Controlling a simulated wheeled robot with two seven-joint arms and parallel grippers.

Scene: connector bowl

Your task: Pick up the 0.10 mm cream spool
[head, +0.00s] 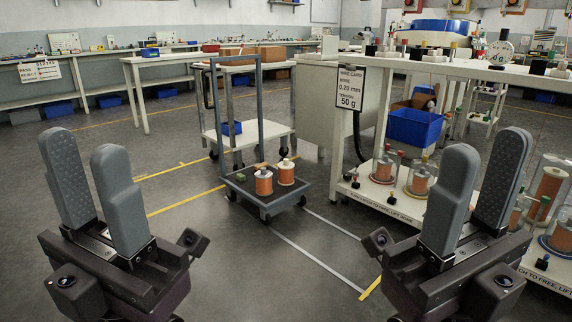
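Two copper-wound spools stand upright on the low dark cart in the middle of the head view. The front-left spool (264,184) has a pale top with a green piece beside it. The back-right spool (286,173) has a cream-white top. Their wire-size markings are too small to read, so I cannot tell which one is the 0.10 mm cream spool. My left gripper (84,155) is open and empty at the left, well short of the cart. My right gripper (481,158) is open and empty at the right, in front of the white bench.
The cart (266,202) has a tall grey handle frame (262,110). A white bench (470,72) at the right carries a "0.20 mm, 50 g" sign (350,88). More spools (420,182) stand under clear covers on its lower shelf (377,199). The floor before the cart is clear.

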